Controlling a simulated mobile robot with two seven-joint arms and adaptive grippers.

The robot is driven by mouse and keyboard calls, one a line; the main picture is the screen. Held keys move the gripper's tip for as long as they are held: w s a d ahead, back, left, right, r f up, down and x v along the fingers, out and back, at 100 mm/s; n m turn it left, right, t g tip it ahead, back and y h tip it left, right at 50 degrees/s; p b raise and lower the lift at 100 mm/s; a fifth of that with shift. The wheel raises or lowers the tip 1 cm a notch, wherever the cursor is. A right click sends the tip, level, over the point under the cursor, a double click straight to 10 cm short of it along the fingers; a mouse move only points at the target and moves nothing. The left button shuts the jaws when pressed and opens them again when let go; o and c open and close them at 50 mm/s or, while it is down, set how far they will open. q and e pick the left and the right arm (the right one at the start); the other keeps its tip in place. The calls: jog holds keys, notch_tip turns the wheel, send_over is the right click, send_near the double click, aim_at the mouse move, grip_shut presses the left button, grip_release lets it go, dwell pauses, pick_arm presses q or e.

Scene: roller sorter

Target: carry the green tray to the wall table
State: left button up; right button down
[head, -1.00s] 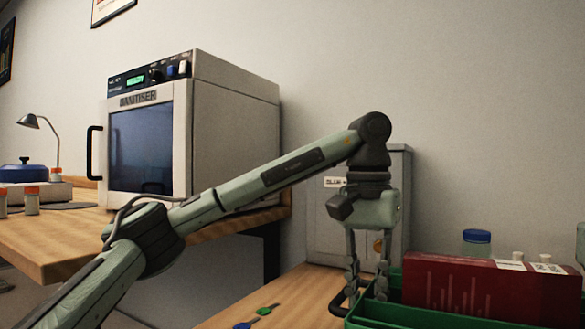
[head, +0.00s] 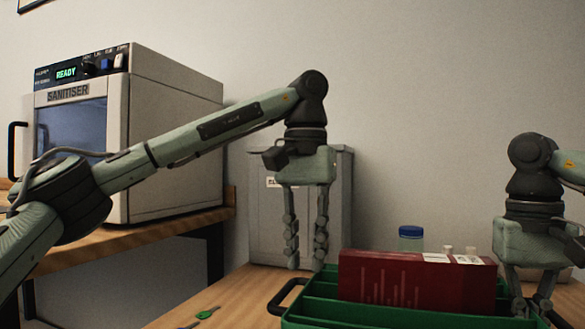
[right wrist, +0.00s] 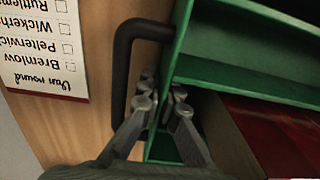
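The green tray (head: 320,318) stands on a wooden surface at the bottom right of the head view, its near part cut off. It has dividers and a black handle (head: 285,294) at its left end. My left gripper (head: 306,264) points down, open and empty, above the tray's left end. My right gripper (head: 532,309) points down at the tray's right end, fingers apart. In the right wrist view its fingertips (right wrist: 163,100) are beside the right-end black handle (right wrist: 122,85) and the tray wall; whether they touch it is unclear. The wall table cannot be identified with certainty.
The tray holds a dark red box (head: 400,280); a blue-capped jar (head: 411,239) shows behind it. A grey bin (head: 335,215) stands behind the left gripper. A sanitiser (head: 150,140) reading READY sits on a wooden table at left. Keys (head: 207,312) and a printed list (right wrist: 45,45) lie nearby.

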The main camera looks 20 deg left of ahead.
pick_arm(q)
jog(key=shift+r, duration=2.7)
jog(key=a+r, duration=0.5)
jog(key=a, duration=0.4)
jog(key=shift+a, duration=0.1)
pick_arm(e)
jog(key=c, duration=2.2)
grip_release()
pick_arm(q)
jog(key=shift+s, duration=0.1)
pick_arm(e)
jog(key=o, duration=0.4)
jog(key=shift+c, duration=0.2)
notch_tip(320, 180, up, 14)
